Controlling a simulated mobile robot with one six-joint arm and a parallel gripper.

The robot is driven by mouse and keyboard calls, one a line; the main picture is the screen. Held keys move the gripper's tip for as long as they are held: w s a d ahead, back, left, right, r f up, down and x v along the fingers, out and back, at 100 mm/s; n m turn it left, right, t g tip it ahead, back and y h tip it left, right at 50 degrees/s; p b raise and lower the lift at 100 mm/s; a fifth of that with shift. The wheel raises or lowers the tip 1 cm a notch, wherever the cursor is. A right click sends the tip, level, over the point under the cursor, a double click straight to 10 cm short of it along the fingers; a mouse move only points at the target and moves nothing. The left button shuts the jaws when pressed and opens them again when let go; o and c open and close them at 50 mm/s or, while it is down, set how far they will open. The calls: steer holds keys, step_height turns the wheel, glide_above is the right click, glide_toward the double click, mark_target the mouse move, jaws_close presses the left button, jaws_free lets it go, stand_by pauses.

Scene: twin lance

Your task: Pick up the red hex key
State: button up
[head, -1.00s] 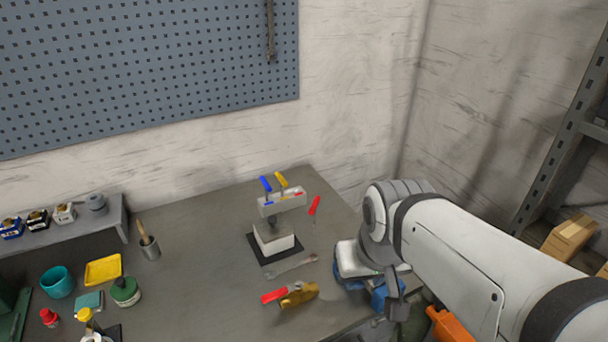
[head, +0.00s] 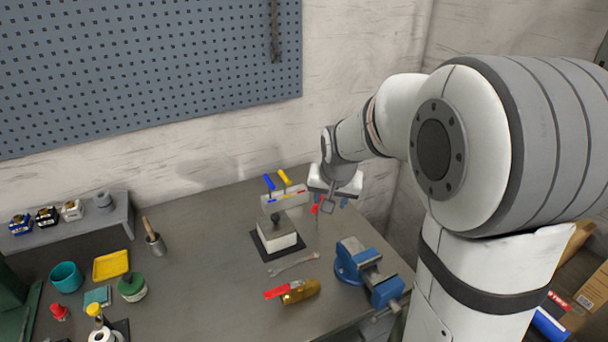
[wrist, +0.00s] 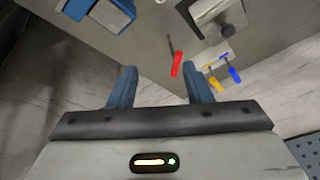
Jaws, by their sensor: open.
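The red hex key (wrist: 176,64) has a red handle and a thin dark shaft. In the head view my gripper (head: 331,198) hangs over the back right of the bench, above the key. The height of the gap is hard to judge.
A grey holder (head: 284,197) with blue-handled (head: 268,182) and yellow-handled (head: 285,177) keys stands just left of my gripper. A blue vise (head: 368,270) sits at the bench's right edge. A light block (head: 276,236), a wrench (head: 292,264) and a red-handled tool (head: 276,292) lie nearby.

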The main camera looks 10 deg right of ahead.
steer(key=m+p, duration=0.1)
steer(key=m, duration=0.1)
glide_above(316, 216)
steer(key=s, duration=0.1)
steer(key=shift+t, duration=0.3)
steer(key=f, duration=0.8)
steer(key=shift+s+d+f, duration=0.15)
steer(key=shift+s+f, duration=0.05)
steer(key=shift+f, duration=0.2)
steer(key=shift+p+x, duration=1.6)
steer(key=shift+x, duration=2.3)
steer(key=shift+s, duration=0.15)
steer(key=shift+c, duration=0.2)
jaws_close()
